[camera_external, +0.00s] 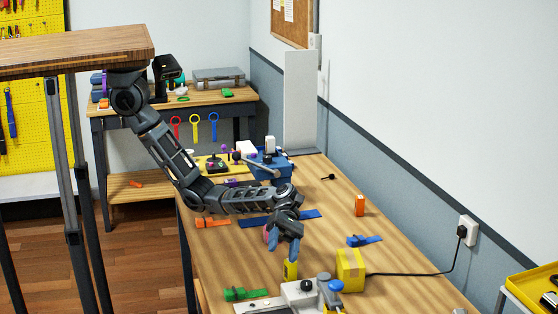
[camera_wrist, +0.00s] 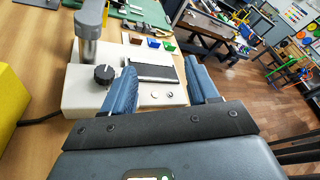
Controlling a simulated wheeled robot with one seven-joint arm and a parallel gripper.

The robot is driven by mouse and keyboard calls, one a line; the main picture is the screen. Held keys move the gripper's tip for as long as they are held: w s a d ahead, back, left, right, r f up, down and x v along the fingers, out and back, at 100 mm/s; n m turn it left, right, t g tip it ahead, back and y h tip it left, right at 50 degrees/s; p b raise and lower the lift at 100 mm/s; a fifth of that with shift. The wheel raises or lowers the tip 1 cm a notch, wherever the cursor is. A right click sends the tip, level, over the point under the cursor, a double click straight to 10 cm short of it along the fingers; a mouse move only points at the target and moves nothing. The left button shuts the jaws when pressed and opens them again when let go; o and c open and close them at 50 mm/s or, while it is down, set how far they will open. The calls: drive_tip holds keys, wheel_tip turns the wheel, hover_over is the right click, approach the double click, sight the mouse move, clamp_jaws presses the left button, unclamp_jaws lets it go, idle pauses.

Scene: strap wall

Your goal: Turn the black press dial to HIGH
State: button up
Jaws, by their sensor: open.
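The black press dial (camera_wrist: 104,74) sits on the cream press base (camera_wrist: 75,92), beside a grey column (camera_wrist: 88,50), in the wrist view. A light pointer mark shows on the dial; I cannot read any label around it. In the external view the dial (camera_external: 307,285) shows small on top of the press (camera_external: 290,294) at the near end of the bench. My gripper (camera_wrist: 163,76) is open and empty in the wrist view. The dial lies just left of its left finger, not between the fingers. In the external view my gripper (camera_external: 284,250) points down above the bench, behind the press.
Green (camera_external: 245,294) and blue (camera_external: 364,240) straps lie nearby.

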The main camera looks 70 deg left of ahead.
drive_tip(key=s+a+r+n+t+h+p, duration=0.1)
drive_tip(key=a+n+t+h+p, duration=0.1)
drive_tip(key=a+n+t, duration=0.7)
drive_tip(key=s+a+n+t+h+p, duration=0.1)
drive_tip(key=s+a+n+t+h, duration=0.1)
drive_tip(key=a+n+t, duration=0.7)
drive_tip(key=a+n, duration=0.6)
drive_tip(key=n, duration=0.1)
drive_tip(key=shift+a+r+t+p, duration=0.3)
drive_tip(key=shift+a+r+p, duration=0.05)
drive_tip(key=shift+a+p, duration=0.05)
drive_tip(key=s+a+n+y, duration=0.9)
drive_tip(key=s+a+n, duration=0.1)
drive_tip(key=a+n, duration=0.3)
drive_tip(key=s+a+n+t+y, duration=0.1)
drive_tip(key=s+a+n+y, duration=0.8)
drive_tip(key=s+a+n, duration=0.2)
drive_tip(key=a+n, duration=0.2)
drive_tip(key=a, duration=0.2)
drive_tip(key=shift+s+a+f+t, duration=0.15)
drive_tip(key=shift+a+f+t, duration=0.15)
drive_tip(key=shift+a+f, duration=0.1)
